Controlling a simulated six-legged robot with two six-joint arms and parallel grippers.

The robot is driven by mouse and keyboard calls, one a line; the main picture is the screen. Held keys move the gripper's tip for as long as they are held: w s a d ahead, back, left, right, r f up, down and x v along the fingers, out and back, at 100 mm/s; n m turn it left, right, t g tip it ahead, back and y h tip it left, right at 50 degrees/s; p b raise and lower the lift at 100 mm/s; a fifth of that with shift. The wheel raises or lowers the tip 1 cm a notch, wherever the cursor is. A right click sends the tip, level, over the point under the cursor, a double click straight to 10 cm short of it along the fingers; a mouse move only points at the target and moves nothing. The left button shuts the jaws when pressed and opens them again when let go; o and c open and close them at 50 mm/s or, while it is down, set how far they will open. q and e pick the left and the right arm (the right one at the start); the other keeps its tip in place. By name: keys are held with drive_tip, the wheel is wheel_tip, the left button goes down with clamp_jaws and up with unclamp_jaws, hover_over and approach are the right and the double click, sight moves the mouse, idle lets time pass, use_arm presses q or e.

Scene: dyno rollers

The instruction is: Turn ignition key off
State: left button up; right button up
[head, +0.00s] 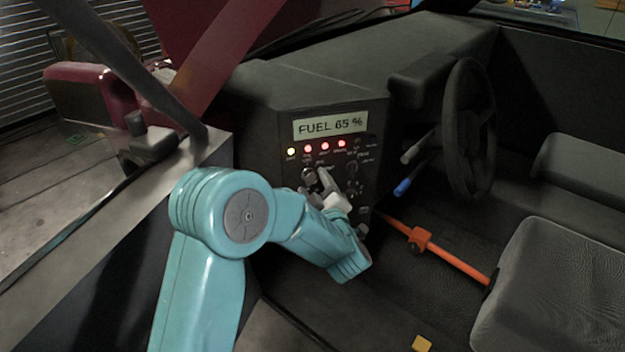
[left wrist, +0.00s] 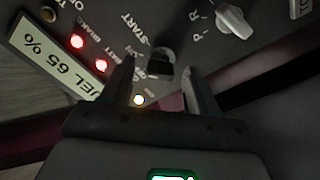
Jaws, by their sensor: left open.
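The dark ignition key (left wrist: 161,64) sits in the panel beside the START lettering in the left wrist view. My left gripper (left wrist: 160,85) is open, with one finger on each side of the key. I cannot tell whether either finger touches it. In the head view my left gripper (head: 319,178) is at the dash panel (head: 375,125), below the row of lamps, and it partly hides the key area. The display (head: 330,125) reads FUEL 65 %. A yellow lamp (head: 291,152) and red lamps (head: 308,148) are lit. My right gripper is not in view.
A light selector knob (left wrist: 235,20) marked P and R is near the gripper in the left wrist view. The steering wheel (head: 469,130), blue-tipped lever (head: 403,187) and orange lever (head: 440,248) are to the right. The seat (head: 560,285) is at lower right.

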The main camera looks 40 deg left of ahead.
sight(310, 177)
use_arm(q)
drive_tip(key=shift+x, duration=1.15)
drive_tip(key=c, duration=1)
drive_tip(key=shift+o, duration=0.2)
drive_tip(key=shift+f+b, duration=0.1)
drive_tip(key=shift+b, duration=0.4)
drive_tip(key=n+b, duration=0.7)
drive_tip(key=b, duration=0.4)
drive_tip(key=shift+b, duration=0.4)
drive_tip(key=shift+r+n+b, duration=0.4)
drive_tip(key=shift+n+b, duration=0.6)
drive_tip(key=shift+b, duration=0.05)
